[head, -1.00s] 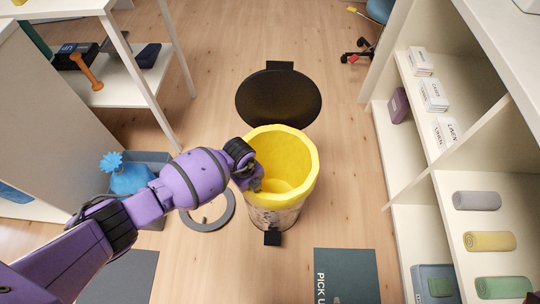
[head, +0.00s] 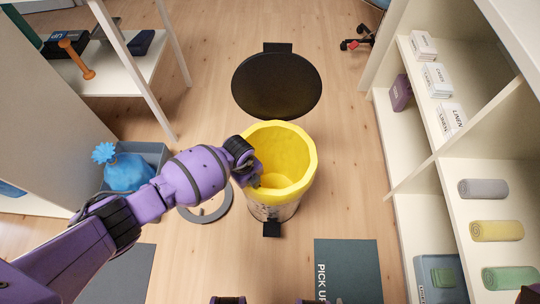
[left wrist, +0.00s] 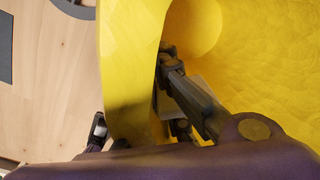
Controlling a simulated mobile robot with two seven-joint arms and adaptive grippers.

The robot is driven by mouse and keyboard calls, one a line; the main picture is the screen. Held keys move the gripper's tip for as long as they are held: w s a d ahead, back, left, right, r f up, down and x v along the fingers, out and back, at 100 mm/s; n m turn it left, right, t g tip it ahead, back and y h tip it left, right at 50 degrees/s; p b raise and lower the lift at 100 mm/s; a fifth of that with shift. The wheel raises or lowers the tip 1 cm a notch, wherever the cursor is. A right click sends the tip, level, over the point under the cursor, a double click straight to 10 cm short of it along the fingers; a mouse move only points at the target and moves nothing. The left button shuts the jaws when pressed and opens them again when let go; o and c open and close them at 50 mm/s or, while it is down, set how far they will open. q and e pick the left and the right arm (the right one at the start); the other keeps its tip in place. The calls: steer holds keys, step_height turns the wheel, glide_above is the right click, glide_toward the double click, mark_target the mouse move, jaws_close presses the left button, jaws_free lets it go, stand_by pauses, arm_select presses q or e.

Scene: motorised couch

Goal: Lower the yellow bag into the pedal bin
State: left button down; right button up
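The yellow bag (head: 305,160) hangs open-mouthed over the pedal bin (head: 272,211), its thick rim hiding the bin's own rim. I cannot tell how deep it sits inside. The bin's black lid (head: 277,86) is open, tipped back behind it. My left gripper (head: 254,180) is at the bag's left rim, shut on its wall. In the left wrist view, the yellow wall (left wrist: 130,60) passes between its fingers, one finger inside the bag. The gripping contact is partly hidden. The black pedal (head: 271,229) is at the bin's front. My right gripper is not clearly in view.
A grey ring (head: 210,216) lies on the floor left of the bin. A blue bag (head: 128,173) sits in a grey box at left. A dark mat (head: 350,270) lies in front right. White shelves (head: 425,190) stand at right. Wooden floor between is clear.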

arm_select(q)
steer(key=shift+s+a+f, duration=0.3)
steer(key=shift+s+f, duration=0.05)
steer(key=shift+f, duration=0.1)
stand_by(0.5)
steer(key=shift+w, duration=0.1)
stand_by(0.5)
steer(key=shift+f, duration=0.2)
stand_by(0.3)
steer(key=c, duration=1.9)
jaws_free()
steer(key=shift+o, duration=0.2)
steer(key=shift+r, duration=0.1)
step_height(320, 180, up, 12)
steer(key=shift+a, duration=0.15)
